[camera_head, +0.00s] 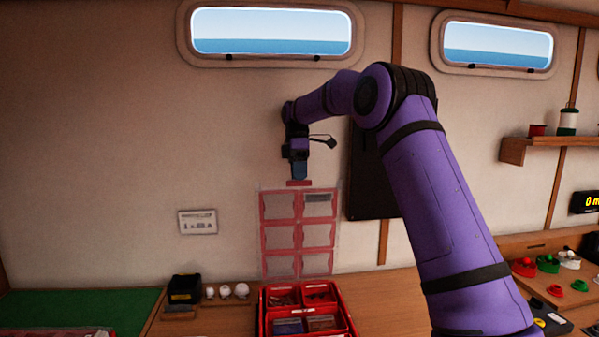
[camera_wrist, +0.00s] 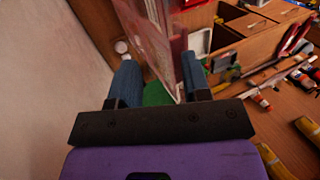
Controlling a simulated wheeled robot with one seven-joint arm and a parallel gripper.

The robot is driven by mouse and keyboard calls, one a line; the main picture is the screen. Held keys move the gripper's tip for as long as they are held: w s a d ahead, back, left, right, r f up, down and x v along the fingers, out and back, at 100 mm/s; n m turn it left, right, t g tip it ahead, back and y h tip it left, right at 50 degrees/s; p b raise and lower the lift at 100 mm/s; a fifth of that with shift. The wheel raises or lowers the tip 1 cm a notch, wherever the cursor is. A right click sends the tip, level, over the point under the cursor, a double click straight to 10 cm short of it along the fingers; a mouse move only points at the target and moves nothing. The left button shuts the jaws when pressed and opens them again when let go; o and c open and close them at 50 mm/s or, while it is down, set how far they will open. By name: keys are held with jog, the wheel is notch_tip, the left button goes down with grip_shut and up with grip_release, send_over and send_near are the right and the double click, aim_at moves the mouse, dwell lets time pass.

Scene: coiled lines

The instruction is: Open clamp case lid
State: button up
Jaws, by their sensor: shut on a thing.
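The red clamp case (camera_head: 351,324) sits on the wooden counter at the bottom of the head view. Its compartments face up and hold small items. Its lid (camera_head: 299,236), a clear panel with red-framed sections, stands roughly upright above the case's back. My gripper (camera_head: 298,180) points down at the lid's top edge, around a red tab there. In the wrist view my gripper's two blue fingers (camera_wrist: 158,85) have the clear lid (camera_wrist: 150,25) between them. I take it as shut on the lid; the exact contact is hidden.
A black box (camera_head: 185,288) and several white round items (camera_head: 226,292) stand left of the case. A dark panel (camera_head: 370,175) is on the wall behind my arm. Red and green reels (camera_head: 547,264) lie at the right. The wall is close behind the lid.

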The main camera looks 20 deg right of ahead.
jog(key=o, duration=0.6)
jog(key=shift+w+d+f, duration=0.15)
jog(key=shift+f, duration=0.75)
jog(key=shift+c, duration=0.2)
jog(key=shift+r, duration=0.5)
jog(key=c, duration=0.3)
jog(key=r, duration=0.3)
jog(key=shift+s+r, duration=0.25)
jog(key=shift+s, duration=0.15)
jog(key=shift+c, duration=0.7)
jog(key=s+a+r, duration=0.1)
jog(key=s+a, duration=0.1)
jog(key=s, duration=1.3)
jog(key=shift+a+r, duration=0.3)
